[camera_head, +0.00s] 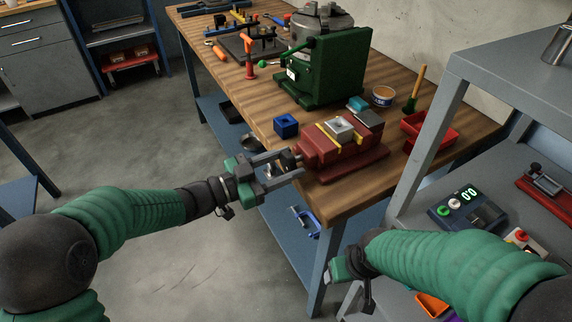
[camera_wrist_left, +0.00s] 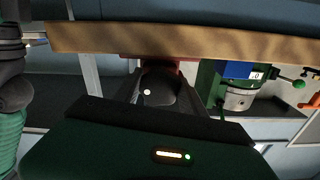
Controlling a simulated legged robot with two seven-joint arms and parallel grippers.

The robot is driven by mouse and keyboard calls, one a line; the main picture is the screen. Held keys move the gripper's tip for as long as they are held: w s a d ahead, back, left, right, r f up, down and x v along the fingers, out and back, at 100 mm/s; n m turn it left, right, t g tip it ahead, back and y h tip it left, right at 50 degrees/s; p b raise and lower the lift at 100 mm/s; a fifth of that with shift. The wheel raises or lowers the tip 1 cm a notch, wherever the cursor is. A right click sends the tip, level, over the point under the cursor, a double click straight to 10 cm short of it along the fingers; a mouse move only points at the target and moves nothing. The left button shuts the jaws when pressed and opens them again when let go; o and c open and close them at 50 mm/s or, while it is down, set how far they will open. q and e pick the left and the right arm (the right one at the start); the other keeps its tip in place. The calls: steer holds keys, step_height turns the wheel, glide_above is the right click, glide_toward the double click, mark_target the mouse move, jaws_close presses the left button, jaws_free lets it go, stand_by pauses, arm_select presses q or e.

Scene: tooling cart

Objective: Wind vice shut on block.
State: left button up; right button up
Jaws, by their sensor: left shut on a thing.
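The red vice (camera_head: 348,160) sits on the near end of the wooden bench, its screw end facing left. A grey metal block (camera_head: 340,127) lies at its jaws beside yellow strips; I cannot tell whether the jaws touch it. My left gripper (camera_head: 292,160) is at the vice's screw end, its fingers shut on the vice handle, which they mostly hide. In the left wrist view the dark fingers (camera_wrist_left: 150,92) reach toward the red vice end under the bench edge. My right gripper (camera_head: 345,266) hangs at the lower right, away from the vice; its fingers are not clear.
A blue block (camera_head: 286,126) stands left of the vice. A grey shelf cart (camera_head: 450,90) stands near my right arm.

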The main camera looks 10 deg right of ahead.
arm_select(q)
steer(key=shift+w+m+b, duration=0.1)
steer(key=shift+m+b, duration=0.8)
steer(key=shift+m, duration=1.4)
steer(key=o, duration=1.4)
steer(key=shift+a, duration=0.1)
steer(key=shift+c, duration=0.2)
steer(key=p+v, duration=0.2)
steer(key=v, duration=1.4)
steer(key=shift+a+p, duration=0.35)
steer(key=shift+a, duration=0.05)
